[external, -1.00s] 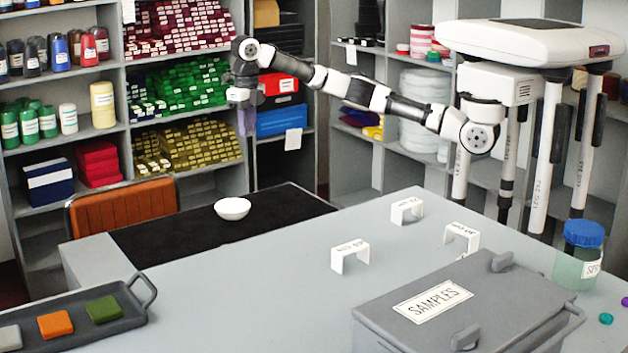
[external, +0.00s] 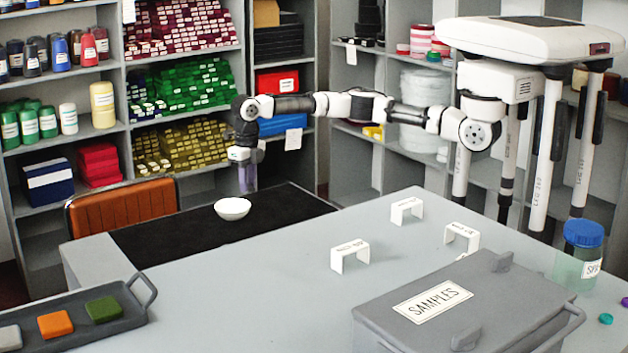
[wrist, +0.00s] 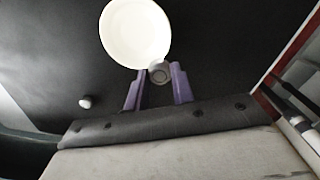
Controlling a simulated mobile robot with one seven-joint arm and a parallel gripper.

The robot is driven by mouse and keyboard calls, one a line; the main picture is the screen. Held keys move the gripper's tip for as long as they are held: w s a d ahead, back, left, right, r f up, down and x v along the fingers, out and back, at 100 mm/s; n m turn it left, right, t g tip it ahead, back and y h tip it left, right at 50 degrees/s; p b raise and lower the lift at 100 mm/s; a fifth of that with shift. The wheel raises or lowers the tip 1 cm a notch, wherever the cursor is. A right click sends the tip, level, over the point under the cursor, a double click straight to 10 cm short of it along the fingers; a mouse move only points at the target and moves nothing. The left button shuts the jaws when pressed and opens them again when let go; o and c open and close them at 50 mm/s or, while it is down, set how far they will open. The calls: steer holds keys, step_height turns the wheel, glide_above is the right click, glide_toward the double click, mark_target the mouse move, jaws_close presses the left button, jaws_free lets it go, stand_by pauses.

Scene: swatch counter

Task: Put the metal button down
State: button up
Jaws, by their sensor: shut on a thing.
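My gripper (external: 247,190) hangs over the black mat (external: 190,238), just behind the white bowl (external: 232,209) in the external view. In the wrist view its purple fingers (wrist: 157,90) are shut on the metal button (wrist: 159,73), a small round grey disc at their tips. The button overlaps the lower edge of the white bowl (wrist: 135,30) in that view. I cannot tell its exact height over the mat. The button is too small to make out in the external view.
A small white round thing (wrist: 85,102) lies on the mat, left of the fingers. An orange chair (external: 125,208) stands behind the counter. White label stands (external: 350,255), a grey SAMPLES box (external: 460,310) and a swatch tray (external: 130,318) are farther off. The mat right of the bowl is clear.

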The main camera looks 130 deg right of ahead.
steer(key=shift+f, duration=1.75)
steer(key=shift+f, duration=0.2)
steer(key=shift+f+p, duration=0.15)
steer(key=shift+p, duration=0.15)
steer(key=o, duration=1)
steer(key=shift+c, duration=0.2)
steer(key=shift+o, duration=0.5)
step_height(320, 180, up, 13)
steer(key=b, duration=0.1)
steer(key=shift+b, duration=0.3)
